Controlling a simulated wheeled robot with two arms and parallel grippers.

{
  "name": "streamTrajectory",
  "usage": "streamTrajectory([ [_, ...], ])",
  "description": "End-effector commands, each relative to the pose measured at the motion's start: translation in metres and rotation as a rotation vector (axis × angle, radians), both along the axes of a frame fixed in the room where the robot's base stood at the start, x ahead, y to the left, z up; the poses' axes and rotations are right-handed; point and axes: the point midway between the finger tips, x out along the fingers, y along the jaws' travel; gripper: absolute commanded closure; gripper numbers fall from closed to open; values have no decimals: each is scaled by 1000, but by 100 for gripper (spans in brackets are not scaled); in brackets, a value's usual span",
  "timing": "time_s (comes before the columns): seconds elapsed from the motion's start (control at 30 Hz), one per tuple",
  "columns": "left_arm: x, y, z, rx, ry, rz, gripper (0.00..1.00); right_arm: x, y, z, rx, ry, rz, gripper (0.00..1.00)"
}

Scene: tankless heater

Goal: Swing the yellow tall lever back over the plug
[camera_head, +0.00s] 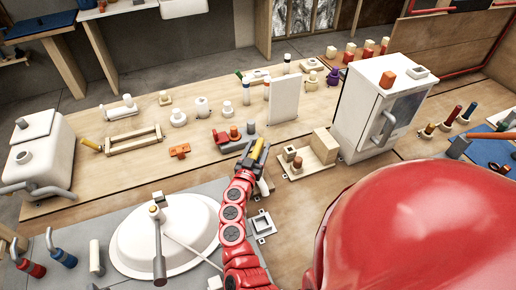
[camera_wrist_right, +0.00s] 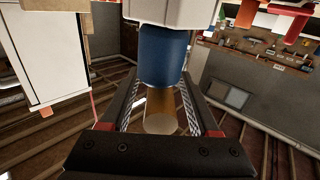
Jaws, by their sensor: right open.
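The yellow tall lever (camera_head: 257,149) stands tilted on the table near the middle of the head view. My right gripper (camera_head: 254,157) is around it, with its dark fingers open on both sides. In the right wrist view, my right gripper (camera_wrist_right: 160,88) is open. A yellow-brown shaft with a pale round end (camera_wrist_right: 160,123) lies between its fingers, and a blue cylinder (camera_wrist_right: 163,55) joined to a white body (camera_wrist_right: 172,12) shows beyond. I cannot tell whether the fingers touch the shaft. I cannot pick out the plug; the gripper hides the lever's base. My left gripper is not in view.
A red-handled fixture (camera_head: 222,138) stands just left of the gripper, with a white upright panel (camera_head: 284,98) behind. A wooden block (camera_head: 324,146) and a white cabinet (camera_head: 361,112) stand to the right. A white basin (camera_head: 190,225) is at the front left.

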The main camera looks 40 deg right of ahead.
Motion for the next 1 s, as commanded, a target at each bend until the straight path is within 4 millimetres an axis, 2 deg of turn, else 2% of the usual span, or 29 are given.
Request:
streamTrajectory([
  [0.07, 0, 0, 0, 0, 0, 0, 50, 0, 0, 0, 0, 0, 0, 42],
  [0.3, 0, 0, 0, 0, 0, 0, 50, 0, 1, 0, 0, 0, 0, 85],
  [0.4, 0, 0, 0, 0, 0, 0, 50, 0, 1, 0, 0, 0, 0, 100],
  [1.0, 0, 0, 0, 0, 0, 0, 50, 0, 1, 0, 1, 1, 0, 100],
])
